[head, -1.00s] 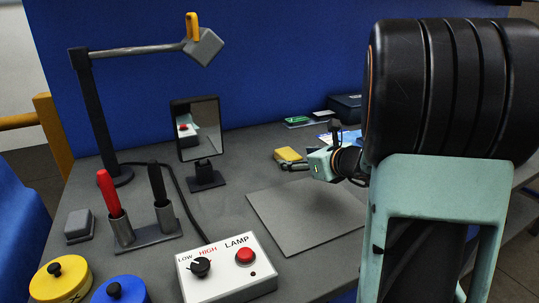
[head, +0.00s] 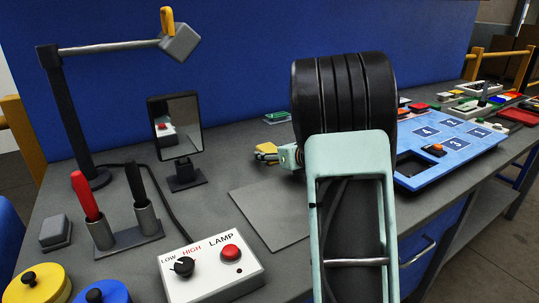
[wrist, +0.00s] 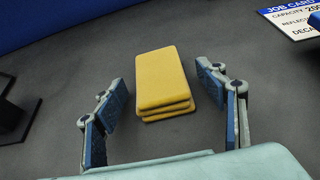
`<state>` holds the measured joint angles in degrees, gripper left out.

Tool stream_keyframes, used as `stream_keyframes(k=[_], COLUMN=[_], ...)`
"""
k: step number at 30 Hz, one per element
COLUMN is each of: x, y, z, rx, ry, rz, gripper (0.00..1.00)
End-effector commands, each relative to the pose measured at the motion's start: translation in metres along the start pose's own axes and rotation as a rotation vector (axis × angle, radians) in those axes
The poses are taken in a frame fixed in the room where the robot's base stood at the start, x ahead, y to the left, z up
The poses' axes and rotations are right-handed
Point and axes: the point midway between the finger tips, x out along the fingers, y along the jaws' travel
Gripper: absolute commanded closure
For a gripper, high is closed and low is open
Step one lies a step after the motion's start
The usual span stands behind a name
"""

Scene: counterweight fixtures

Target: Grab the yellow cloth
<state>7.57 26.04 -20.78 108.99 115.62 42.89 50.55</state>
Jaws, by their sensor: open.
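The yellow cloth (wrist: 162,82) is folded into a thick stack and lies on the grey bench top. In the wrist view my gripper (wrist: 166,98) is open and empty, with one blue-padded finger on each side of the cloth's near end. The fingers look apart from the cloth; how far above the bench they are I cannot tell. In the head view the cloth (head: 266,149) shows as a small yellow patch at the left of my arm, which hides most of my gripper.
A mirror on a stand (head: 176,128) is left of the cloth. A lamp control box (head: 211,268), a holder with red and black handles (head: 129,237) and a grey mat (head: 268,216) are nearer. A blue numbered board (head: 450,155) is at right. A job card (wrist: 294,16) lies beyond the cloth.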

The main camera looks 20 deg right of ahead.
Motion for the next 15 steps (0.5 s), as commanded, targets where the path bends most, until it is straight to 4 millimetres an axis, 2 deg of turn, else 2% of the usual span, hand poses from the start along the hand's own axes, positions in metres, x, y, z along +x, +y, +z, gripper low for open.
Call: stream_keyframes(k=[3,10,15], x=[0.0095,0.0103,0.0102], y=[0.0002,0.0004,0.0004], z=[-0.0003,0.0004,0.0004], rx=[0.0,0.0,-0.001], ry=[0.0,-0.001,-0.001], rz=[0.0,0.0,0.0], gripper=[0.35,0.35,0.52])
